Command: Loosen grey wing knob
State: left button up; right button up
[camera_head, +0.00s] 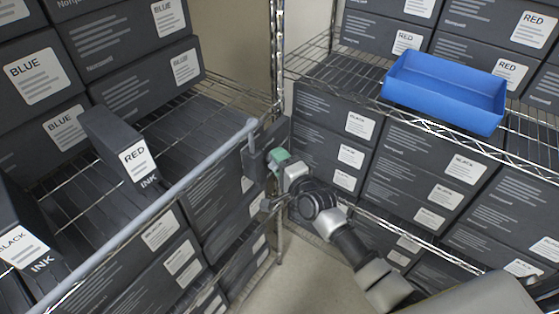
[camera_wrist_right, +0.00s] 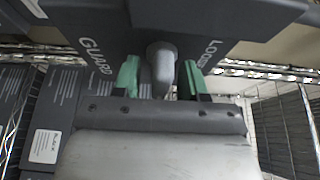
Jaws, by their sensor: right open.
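The grey wing knob (camera_wrist_right: 161,68) shows in the right wrist view, sticking out below a dark block (camera_wrist_right: 200,18) lettered "GUARD" and what reads like "LOOSE". My right gripper (camera_wrist_right: 160,78) is open, with one green fingertip on each side of the knob. A small gap shows on each side, so the fingers look apart from it. In the head view, my right gripper (camera_head: 279,160) is up against the dark block (camera_head: 254,160) at the far end of a grey guard bar (camera_head: 165,200). My left gripper is out of view.
Wire shelves with dark ink boxes stand left and right. The bar runs along the left shelf's front edge, before a box marked RED (camera_head: 122,145). A blue bin (camera_head: 445,92) sits on the right shelf. A chrome post (camera_head: 278,60) stands just behind the block.

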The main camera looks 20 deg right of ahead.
jog(key=c, duration=0.6)
jog(key=shift+f+n+b, duration=0.15)
jog(key=shift+n+b, duration=0.45)
jog(key=shift+b, duration=0.25)
jog(key=shift+c, duration=0.2)
jog(key=n+y+b, duration=0.1)
jog(key=n+b, duration=0.2)
jog(key=n+t+y+b, duration=0.1)
jog(key=n+b, duration=0.2)
jog(key=n+t+y+b, duration=0.1)
jog(key=n+b, duration=0.2)
jog(key=shift+f+n+y, duration=0.1)
jog(key=shift+n+y, duration=0.3)
jog(key=n+y+b, duration=0.1)
jog(key=n+b, duration=0.1)
jog(key=n, duration=0.1)
jog(key=n+y+b, duration=0.2)
jog(key=n, duration=0.2)
jog(key=shift+r+n+g+y+b, duration=0.15)
jog(key=shift+n+g+y+b, duration=0.4)
jog(key=shift+n, duration=0.55)
jog(key=shift+r+n+g+y+b, duration=0.1)
jog(key=shift+n+g+y+b, duration=0.25)
jog(key=shift+n+y, duration=0.55)
jog(key=shift+n+h, duration=0.25)
jog(key=shift+n, duration=0.05)
jog(key=shift+s+d, duration=0.1)
grip_shut()
jog(key=shift+r, duration=0.1)
jog(key=shift+r, duration=0.1)
